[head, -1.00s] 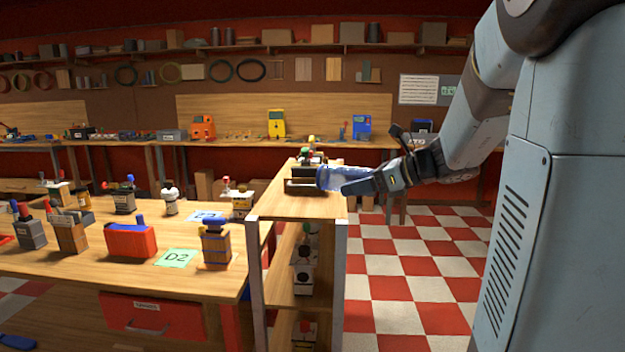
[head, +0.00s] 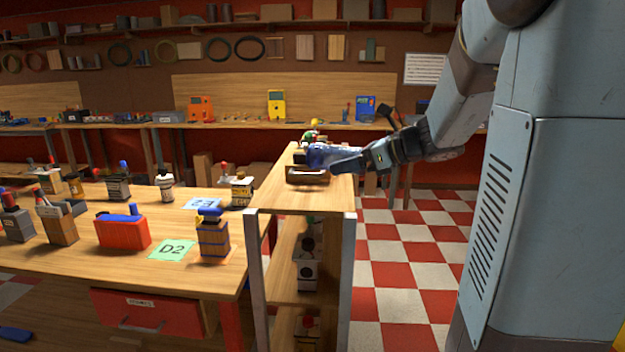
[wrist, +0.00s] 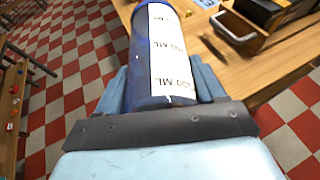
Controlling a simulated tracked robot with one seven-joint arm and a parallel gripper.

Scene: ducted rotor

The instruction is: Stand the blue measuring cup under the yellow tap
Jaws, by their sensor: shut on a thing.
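The blue measuring cup (head: 327,154) is held by my gripper (head: 347,163) over the narrow shelf unit's top (head: 310,198), behind a small wooden tray. In the wrist view the cup (wrist: 142,55) carries a white label with "ML" marks and sits between my gripper's fingers (wrist: 160,88). My gripper is shut on it. In the head view the cup looks laid over, pointing left. Small red, green and yellow parts (head: 312,137) show just behind the cup; I cannot tell which is the yellow tap. The cup and gripper partly hide them.
The wooden tray (head: 306,175) stands on the shelf top. The workbench (head: 60,260) at left holds several small containers, a red box (head: 123,231) and a green D2 card (head: 172,249). Checkered floor (head: 400,260) lies open to the right.

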